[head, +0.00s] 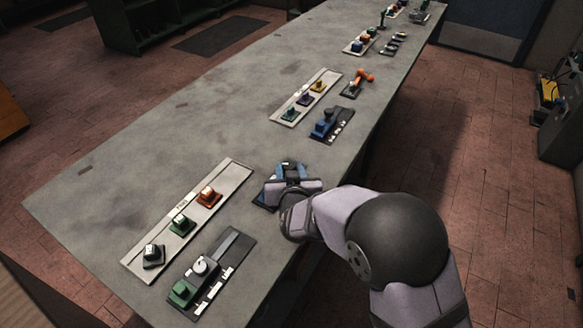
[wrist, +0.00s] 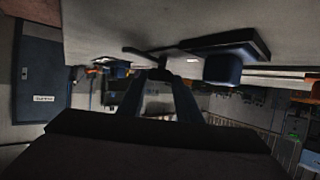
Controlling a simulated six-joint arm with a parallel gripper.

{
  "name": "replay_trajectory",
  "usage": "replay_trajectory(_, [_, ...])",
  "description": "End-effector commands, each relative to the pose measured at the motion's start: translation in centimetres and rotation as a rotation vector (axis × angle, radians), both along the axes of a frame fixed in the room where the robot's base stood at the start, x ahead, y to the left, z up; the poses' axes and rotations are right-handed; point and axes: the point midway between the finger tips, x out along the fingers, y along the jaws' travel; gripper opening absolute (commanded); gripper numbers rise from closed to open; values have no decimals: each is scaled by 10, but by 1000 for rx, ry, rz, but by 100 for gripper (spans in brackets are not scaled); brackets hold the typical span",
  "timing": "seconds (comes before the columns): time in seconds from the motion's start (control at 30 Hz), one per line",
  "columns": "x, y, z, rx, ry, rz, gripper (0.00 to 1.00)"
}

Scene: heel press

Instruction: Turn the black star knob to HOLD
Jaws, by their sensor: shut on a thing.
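My gripper (head: 290,172) is over a small dark panel (head: 264,196) near the table's right edge, with its fingers low at the panel. In the wrist view, both fingers (wrist: 162,84) close on a small black piece with a protruding arm (wrist: 140,54), which looks like the black star knob. The fingers hide most of it. In the head view the gripper covers the knob. A dark blue block (wrist: 230,69) on a dark plate (wrist: 222,43) shows beside it in the wrist view. No HOLD mark is readable.
A pale strip with black, green and orange-red knobs (head: 208,197) lies to the left. Farther along are another strip (head: 330,82), a blue-block panel (head: 325,127) and an orange handle (head: 364,76).

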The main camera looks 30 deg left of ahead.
Motion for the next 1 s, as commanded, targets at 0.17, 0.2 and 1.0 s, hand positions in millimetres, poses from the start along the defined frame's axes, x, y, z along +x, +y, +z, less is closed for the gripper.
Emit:
replay_trajectory(0.17, [-4, 5, 5, -3, -1, -102, 0])
replay_trajectory(0.2, [-4, 5, 5, -4, 0, -128, 0])
replay_trajectory(1.0, [-5, 19, -2, 4, -3, -674, 0])
